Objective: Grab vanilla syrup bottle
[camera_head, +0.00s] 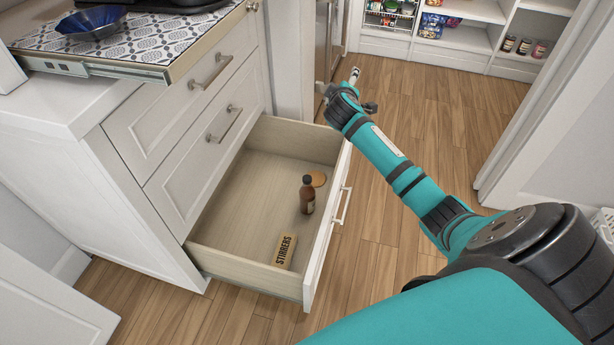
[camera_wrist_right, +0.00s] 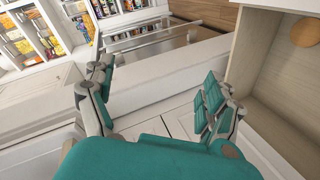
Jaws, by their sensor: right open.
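The vanilla syrup bottle (camera_head: 307,195) is a small brown bottle with a dark cap and a pale label; its text is too small to read. It stands upright in the open bottom drawer (camera_head: 235,205), near the drawer front. My right gripper (camera_head: 342,88) is above and beyond the far end of the drawer, well apart from the bottle. In the right wrist view my right gripper (camera_wrist_right: 155,95) has its two teal fingers spread with nothing between them. That view shows part of the drawer at its right edge, but not the bottle. My left gripper is not in view.
A round tan disc (camera_head: 317,178) lies behind the bottle, and a box marked STIRRERS (camera_head: 285,250) lies nearer in the drawer. The drawer front with its handle (camera_head: 343,205) stands up beside the bottle. A pulled-out patterned shelf (camera_head: 130,40) holds a blue bowl (camera_head: 92,22).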

